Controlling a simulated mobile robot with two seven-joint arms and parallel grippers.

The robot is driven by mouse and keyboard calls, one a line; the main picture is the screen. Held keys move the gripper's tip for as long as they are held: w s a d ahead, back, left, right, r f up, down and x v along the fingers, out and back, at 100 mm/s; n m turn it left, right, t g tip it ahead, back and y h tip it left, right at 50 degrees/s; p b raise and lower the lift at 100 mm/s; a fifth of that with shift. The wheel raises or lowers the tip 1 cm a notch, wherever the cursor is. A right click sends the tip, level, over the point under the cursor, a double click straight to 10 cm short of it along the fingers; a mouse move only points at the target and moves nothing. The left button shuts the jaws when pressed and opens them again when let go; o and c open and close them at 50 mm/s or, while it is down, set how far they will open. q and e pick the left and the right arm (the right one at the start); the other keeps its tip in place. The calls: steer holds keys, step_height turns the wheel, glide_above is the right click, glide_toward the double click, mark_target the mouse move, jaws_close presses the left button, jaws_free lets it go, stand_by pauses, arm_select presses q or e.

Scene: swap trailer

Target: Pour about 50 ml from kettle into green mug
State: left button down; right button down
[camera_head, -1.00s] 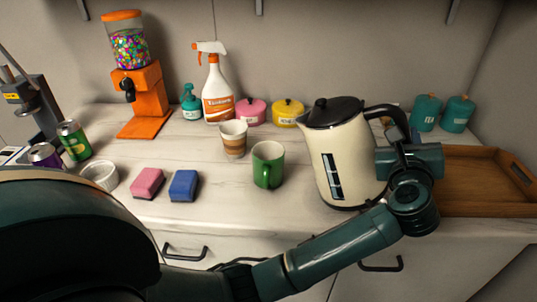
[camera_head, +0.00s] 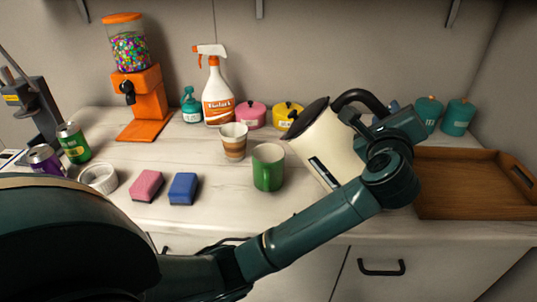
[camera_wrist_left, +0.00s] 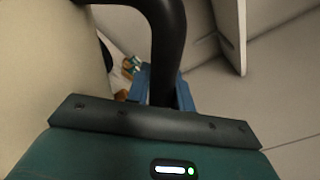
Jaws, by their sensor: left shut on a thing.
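The cream kettle (camera_head: 325,146) with a black lid and handle is tilted to the left, its spout side toward the green mug. The green mug (camera_head: 268,168) stands upright on the counter, left of the kettle and below its spout. My left gripper (camera_head: 368,118) is shut on the kettle's black handle, which also shows between the jaws in the left wrist view (camera_wrist_left: 167,50). Part of the kettle's right side is hidden behind my left arm. No stream of liquid is visible. My right gripper is not in view.
A striped paper cup (camera_head: 233,142) stands just behind and left of the mug. A pink sponge (camera_head: 147,185) and a blue sponge (camera_head: 184,189) lie to the left. A wooden tray (camera_head: 475,207) is at the right. A spray bottle (camera_head: 218,90) and jars stand at the back.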

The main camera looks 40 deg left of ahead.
mark_target(367, 102)
arm_select(q)
steer(key=shift+s+a+r+n, duration=0.2)
steer(key=shift+a+r+n, duration=0.35)
steer(key=shift+r+n, duration=0.2)
steer(key=shift+s+a+n+b, duration=0.1)
steer(key=shift+a+n+b, duration=0.2)
steer(key=shift+n+b, duration=0.3)
steer(key=shift+a+r+n, duration=0.1)
steer(key=shift+a+n, duration=0.1)
steer(key=shift+n, duration=0.25)
steer(key=shift+s+a+r+n+p, duration=0.2)
steer(key=shift+a+r+n+p, duration=0.3)
steer(key=shift+r, duration=0.2)
steer(key=shift+a, duration=0.15)
steer(key=shift+s+a+r, duration=0.1)
steer(key=shift+s+a, duration=0.05)
steer(key=shift+a, duration=0.25)
stand_by(1.0)
